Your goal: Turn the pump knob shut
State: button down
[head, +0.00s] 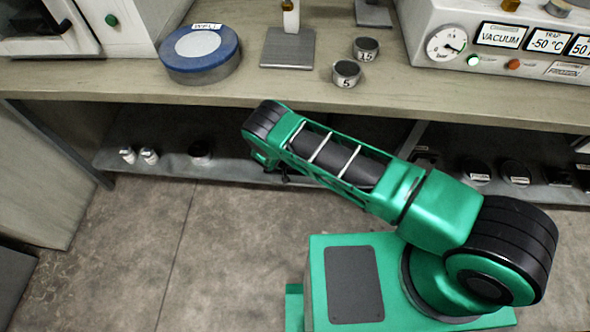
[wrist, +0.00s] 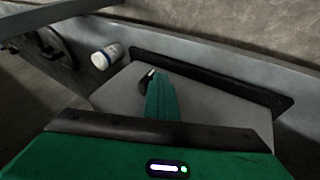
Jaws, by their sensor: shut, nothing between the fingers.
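The white vacuum unit (head: 500,45) stands at the top right of the bench in the head view. It has a round dial gauge, "VACUUM" and "TRAP -50 °C" labels, a lit green light and an orange-red button. A brass-coloured piece (head: 511,5) is cut off at the top edge; I cannot tell whether it is the pump knob. My gripper (wrist: 155,78) is shut and empty in the wrist view, over a plain grey surface. In the head view the gripper is mostly hidden behind my arm, below the bench front.
A blue-rimmed round lid (head: 200,50) and two small metal cups (head: 346,74) (head: 366,49) sit on the bench (head: 290,90). The lower shelf (head: 225,168) holds small jars and dark round items. A white bottle (wrist: 106,56) is left of my gripper.

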jog(key=shift+f, duration=0.35)
jog(key=shift+w+a+f, duration=0.1)
jog(key=shift+f, duration=0.05)
dwell(0.5)
jog(key=shift+r, duration=0.85)
